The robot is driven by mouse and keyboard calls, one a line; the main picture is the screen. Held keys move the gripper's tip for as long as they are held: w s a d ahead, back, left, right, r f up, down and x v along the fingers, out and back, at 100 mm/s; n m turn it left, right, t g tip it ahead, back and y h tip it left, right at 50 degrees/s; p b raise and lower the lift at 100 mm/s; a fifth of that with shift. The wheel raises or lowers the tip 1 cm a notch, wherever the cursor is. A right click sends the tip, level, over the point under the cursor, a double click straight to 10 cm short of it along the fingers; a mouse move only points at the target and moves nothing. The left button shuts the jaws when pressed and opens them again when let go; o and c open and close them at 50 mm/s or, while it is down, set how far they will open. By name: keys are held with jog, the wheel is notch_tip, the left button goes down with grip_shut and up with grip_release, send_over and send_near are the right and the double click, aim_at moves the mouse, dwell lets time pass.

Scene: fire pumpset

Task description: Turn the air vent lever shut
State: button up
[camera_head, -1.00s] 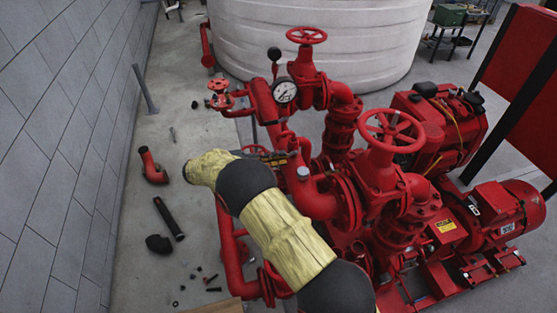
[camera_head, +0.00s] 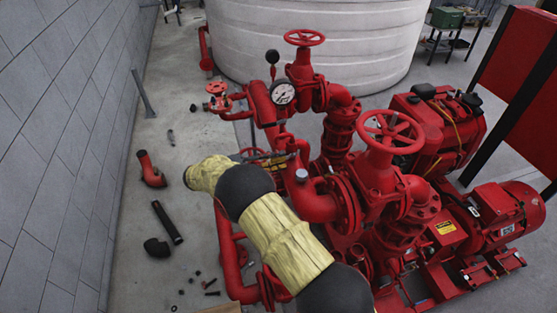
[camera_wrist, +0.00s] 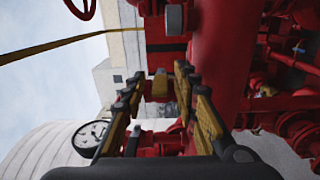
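In the wrist view my gripper (camera_wrist: 158,78) has its two black and yellow fingers apart. My gripper (camera_head: 272,157) is small there, beside the red pipes and partly hidden by the sleeve.
A pressure gauge (camera_head: 282,93) stands above the pipes, and it also shows in the wrist view (camera_wrist: 91,136). Red handwheels (camera_head: 390,131) and thick pipes crowd the right side. Loose pipe pieces (camera_head: 166,221) lie on the floor near the grey wall (camera_head: 60,150).

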jog(key=v, duration=1.2)
dwell(0.5)
